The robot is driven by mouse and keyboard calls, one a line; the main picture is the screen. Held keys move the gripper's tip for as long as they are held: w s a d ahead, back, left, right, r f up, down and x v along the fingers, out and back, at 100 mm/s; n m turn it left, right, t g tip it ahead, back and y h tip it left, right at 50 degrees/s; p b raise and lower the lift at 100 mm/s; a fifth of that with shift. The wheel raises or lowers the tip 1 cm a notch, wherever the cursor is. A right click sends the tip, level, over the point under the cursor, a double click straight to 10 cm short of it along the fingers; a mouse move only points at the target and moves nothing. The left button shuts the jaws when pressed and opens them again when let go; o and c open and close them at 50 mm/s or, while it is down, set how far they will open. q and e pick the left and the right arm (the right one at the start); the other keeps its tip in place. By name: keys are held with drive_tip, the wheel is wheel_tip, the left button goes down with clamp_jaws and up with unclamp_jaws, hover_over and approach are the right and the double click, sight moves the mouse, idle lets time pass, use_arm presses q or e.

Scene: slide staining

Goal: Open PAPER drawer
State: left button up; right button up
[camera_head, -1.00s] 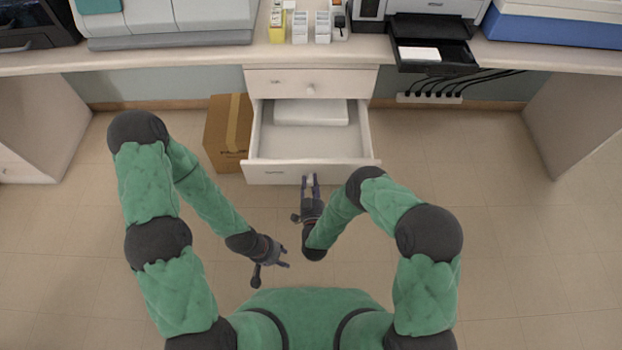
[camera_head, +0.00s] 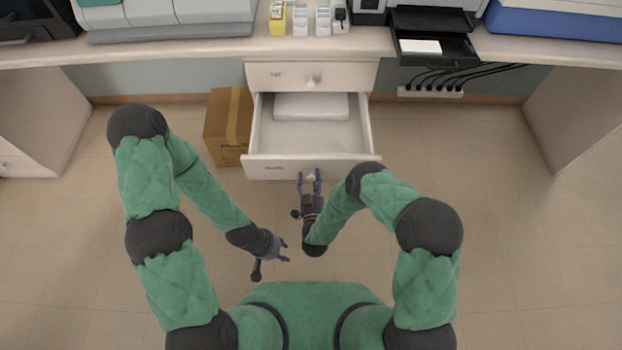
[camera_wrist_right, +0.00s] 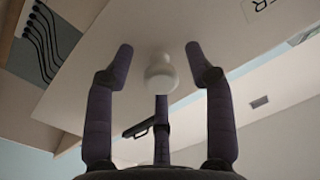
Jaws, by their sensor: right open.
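The PAPER drawer (camera_head: 266,168) is the lower drawer of the desk unit and stands pulled well out, with a white packet (camera_head: 311,106) lying at its back. Its round white knob (camera_wrist_right: 160,74) sits between the fingers of my right gripper (camera_wrist_right: 158,62) in the right wrist view, with gaps on both sides. In the head view, my right gripper (camera_head: 311,178) is open just in front of the drawer face. My left gripper (camera_head: 284,250) is lower and to the left, away from the drawer; its fingers look apart and empty.
A closed drawer (camera_head: 290,77) is above the open one. A cardboard box (camera_head: 229,127) stands on the floor left of the drawer. A black printer tray (camera_head: 438,55) juts from the counter edge at right, above cables. The floor in front is clear.

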drive_tip(key=s, duration=0.7)
drive_tip(key=shift+s+d, duration=0.2)
drive_tip(key=shift+w+f, duration=0.1)
drive_tip(key=d+f+g+y+p, duration=0.1)
drive_tip(key=d+f+g+p, duration=0.1)
drive_tip(key=d+f+g, duration=0.45)
drive_tip(key=s+d+r+g+y+p, duration=0.1)
drive_tip(key=s+r+g, duration=0.2)
drive_tip(key=s+g, duration=0.2)
drive_tip(key=s+d+r+m+g+y, duration=0.1)
drive_tip(key=s+g, duration=0.5)
drive_tip(key=s, duration=0.6)
drive_tip(key=v, duration=0.2)
drive_tip(key=shift+d+r+p, duration=0.15)
drive_tip(key=shift+r+p, duration=0.05)
drive_tip(key=shift+p, duration=0.2)
